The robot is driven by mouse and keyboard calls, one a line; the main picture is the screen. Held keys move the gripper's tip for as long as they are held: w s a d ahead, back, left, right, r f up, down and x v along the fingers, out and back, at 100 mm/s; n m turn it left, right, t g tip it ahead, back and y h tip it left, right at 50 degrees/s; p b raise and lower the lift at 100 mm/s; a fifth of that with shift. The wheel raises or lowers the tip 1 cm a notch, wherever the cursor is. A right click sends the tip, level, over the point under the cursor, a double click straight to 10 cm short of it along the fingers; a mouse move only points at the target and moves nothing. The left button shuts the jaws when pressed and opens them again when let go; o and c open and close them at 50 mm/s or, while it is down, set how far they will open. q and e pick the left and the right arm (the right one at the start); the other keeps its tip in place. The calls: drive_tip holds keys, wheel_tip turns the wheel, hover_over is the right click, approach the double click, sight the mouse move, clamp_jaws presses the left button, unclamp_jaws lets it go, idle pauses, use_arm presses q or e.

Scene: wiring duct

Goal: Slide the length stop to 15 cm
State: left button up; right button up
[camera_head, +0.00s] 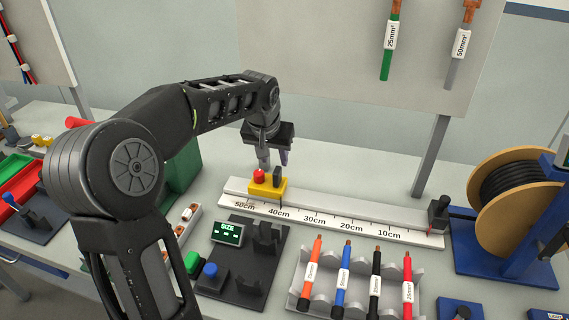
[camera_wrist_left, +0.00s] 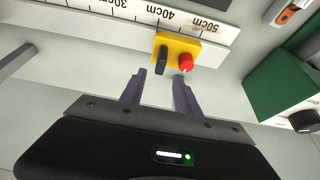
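The length stop (camera_head: 267,184) is a yellow block with a red knob and a dark upright tab. It sits on the white ruler rail (camera_head: 335,221), between the 50cm and 40cm labels and close to 40cm. The 15 cm place lies between the 20cm and 10cm labels, farther right along the rail. My left gripper (camera_head: 274,160) is just behind and above the stop. In the left wrist view its two fingers (camera_wrist_left: 160,88) are apart and empty, with the stop (camera_wrist_left: 177,50) just beyond the tips. My right gripper is in neither view.
A black post (camera_head: 438,212) stands at the rail's right end, beside a cable reel (camera_head: 515,200). In front are a size display (camera_head: 228,233) on a dark fixture and a grey rack (camera_head: 335,290) with several cables. The rail right of the stop is clear.

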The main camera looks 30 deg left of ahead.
sight(277, 170)
use_arm(q)
drive_tip(key=p+x, duration=0.1)
drive_tip(key=x, duration=0.6)
drive_tip(key=shift+f, duration=0.35)
clamp_jaws()
idle(0.4)
idle(1.0)
